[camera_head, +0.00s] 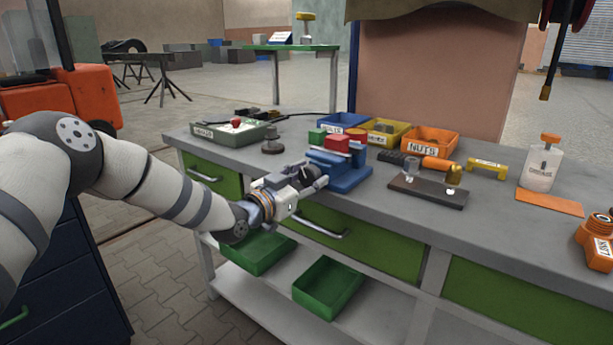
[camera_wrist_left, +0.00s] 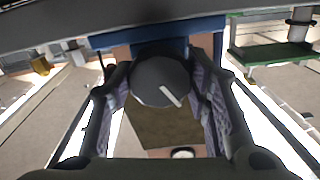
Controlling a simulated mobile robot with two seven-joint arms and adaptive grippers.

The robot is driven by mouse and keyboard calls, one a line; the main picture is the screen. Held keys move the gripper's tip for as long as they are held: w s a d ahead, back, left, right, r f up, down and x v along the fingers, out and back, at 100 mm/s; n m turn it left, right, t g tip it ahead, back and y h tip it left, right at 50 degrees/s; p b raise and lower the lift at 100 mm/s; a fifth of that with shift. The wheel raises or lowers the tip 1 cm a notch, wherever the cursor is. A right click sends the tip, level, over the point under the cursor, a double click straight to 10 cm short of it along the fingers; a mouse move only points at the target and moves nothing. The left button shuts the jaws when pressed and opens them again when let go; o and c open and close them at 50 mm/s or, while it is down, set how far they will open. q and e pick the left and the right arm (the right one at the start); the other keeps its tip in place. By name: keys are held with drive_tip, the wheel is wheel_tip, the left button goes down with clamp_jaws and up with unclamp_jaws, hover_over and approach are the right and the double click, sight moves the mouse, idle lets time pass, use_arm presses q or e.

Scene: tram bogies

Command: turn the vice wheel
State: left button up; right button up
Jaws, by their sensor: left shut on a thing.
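The vice (camera_head: 343,168) is blue and stands on the front edge of the grey workbench, with a red block and a green block at its top. The vice wheel (camera_wrist_left: 161,81) is a dark round disc with a pale line mark, seen face-on in the left wrist view. My left gripper (camera_head: 314,180) reaches the front of the vice from the left. In the left wrist view its two fingers (camera_wrist_left: 165,92) are on either side of the wheel, shut on it. In the head view the gripper largely hides the wheel. My right gripper is not in view.
Blue, yellow and orange bins (camera_head: 431,143) stand behind the vice. A dark fixture board (camera_head: 428,193) lies to its right, and a white bottle (camera_head: 540,167) stands farther right. A green-edged tray (camera_head: 228,139) is at left. Green bins (camera_head: 330,287) sit on the lower shelf.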

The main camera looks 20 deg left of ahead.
use_arm(q)
drive_tip(key=shift+m, duration=0.9)
drive_tip(key=o, duration=1.2)
drive_tip(key=shift+c, duration=0.2)
drive_tip(key=v, duration=1.2)
